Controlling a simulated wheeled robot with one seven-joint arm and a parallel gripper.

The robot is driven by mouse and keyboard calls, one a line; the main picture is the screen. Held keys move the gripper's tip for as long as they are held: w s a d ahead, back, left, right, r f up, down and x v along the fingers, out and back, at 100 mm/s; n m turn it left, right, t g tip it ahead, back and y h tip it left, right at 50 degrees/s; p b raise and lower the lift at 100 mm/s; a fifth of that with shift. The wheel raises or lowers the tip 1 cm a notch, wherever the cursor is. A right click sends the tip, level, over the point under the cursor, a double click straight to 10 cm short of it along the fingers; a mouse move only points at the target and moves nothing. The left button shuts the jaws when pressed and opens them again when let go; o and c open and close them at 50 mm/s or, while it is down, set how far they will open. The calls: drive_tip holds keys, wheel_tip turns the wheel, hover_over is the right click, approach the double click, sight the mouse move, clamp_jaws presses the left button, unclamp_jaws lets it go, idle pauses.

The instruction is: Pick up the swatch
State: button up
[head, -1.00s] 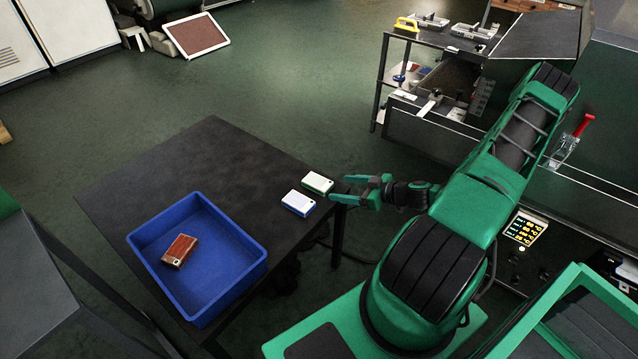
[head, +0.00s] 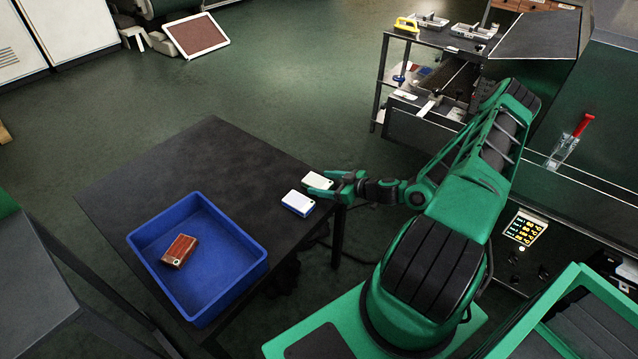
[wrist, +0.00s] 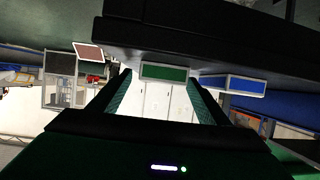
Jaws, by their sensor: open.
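A white swatch with a green edge (head: 317,180) lies flat near the right corner of the dark table. A white swatch with a blue edge (head: 297,203) lies just in front of it, close by. My gripper (head: 335,183) is open at the right end of the green-edged swatch, its fingertips at that end. In the wrist view, the green edge (wrist: 165,73) shows ahead between the two fingers, and the blue edge (wrist: 232,84) is outside them to the right. I cannot tell whether a finger touches the swatch. A red-brown swatch (head: 180,250) lies in the blue bin.
The blue bin (head: 232,291) stands on the left front of the table (head: 190,160). The back of the table is clear. A shelf unit (head: 440,38) with tools and a machine with a red-handled lever (head: 581,128) stand to the right.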

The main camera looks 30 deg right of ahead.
drive_tip(key=shift+w+a+f, duration=0.25)
drive_tip(key=shift+w+f, duration=0.05)
drive_tip(key=shift+w, duration=0.25)
drive_tip(key=shift+c, duration=0.3)
drive_tip(key=c, duration=1.1)
drive_tip(key=shift+r, duration=0.2)
